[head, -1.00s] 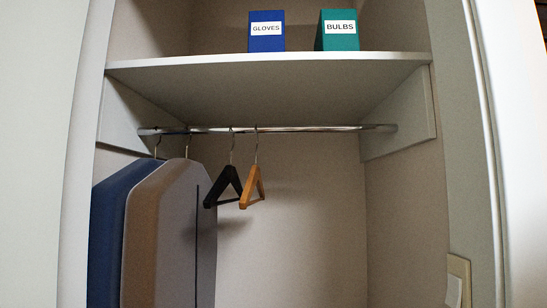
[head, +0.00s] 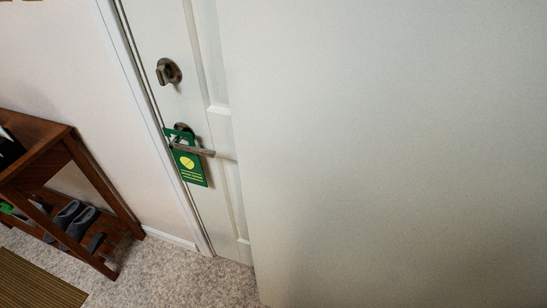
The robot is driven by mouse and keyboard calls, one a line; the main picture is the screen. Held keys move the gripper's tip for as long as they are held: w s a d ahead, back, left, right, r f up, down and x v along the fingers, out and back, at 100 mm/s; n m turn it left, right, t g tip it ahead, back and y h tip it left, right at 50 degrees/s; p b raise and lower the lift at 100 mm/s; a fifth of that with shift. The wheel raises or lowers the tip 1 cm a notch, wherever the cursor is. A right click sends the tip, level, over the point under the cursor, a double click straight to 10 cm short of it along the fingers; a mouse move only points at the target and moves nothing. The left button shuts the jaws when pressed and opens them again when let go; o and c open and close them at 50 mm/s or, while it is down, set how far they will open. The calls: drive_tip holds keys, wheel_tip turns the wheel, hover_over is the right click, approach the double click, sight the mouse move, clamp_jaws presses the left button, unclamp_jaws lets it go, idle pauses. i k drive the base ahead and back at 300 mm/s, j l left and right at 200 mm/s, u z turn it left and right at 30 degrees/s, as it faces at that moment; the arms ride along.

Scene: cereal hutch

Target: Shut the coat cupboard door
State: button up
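A large, plain pale panel (head: 400,150) fills the right half of the head view, very close. It looks like the coat cupboard door standing open, but no handle or hinge shows on it, so I cannot be certain. Its left edge runs from top to bottom and covers part of a white panelled door behind it. The cupboard's inside is out of view now. My gripper is not in view.
The white panelled door (head: 195,90) has a round lock (head: 168,72) and a lever handle with a green tag (head: 190,168). A wooden bench (head: 60,150) with grey shoes (head: 72,220) stands at left, near a brown mat (head: 35,283). Speckled carpet (head: 185,280) between is clear.

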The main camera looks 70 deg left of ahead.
sight(391, 153)
drive_tip(key=k+j+u, duration=0.1)
drive_tip(key=j+u, duration=0.5)
drive_tip(key=u, duration=0.15)
drive_tip(key=j+u, duration=0.25)
drive_tip(key=j, duration=1.4)
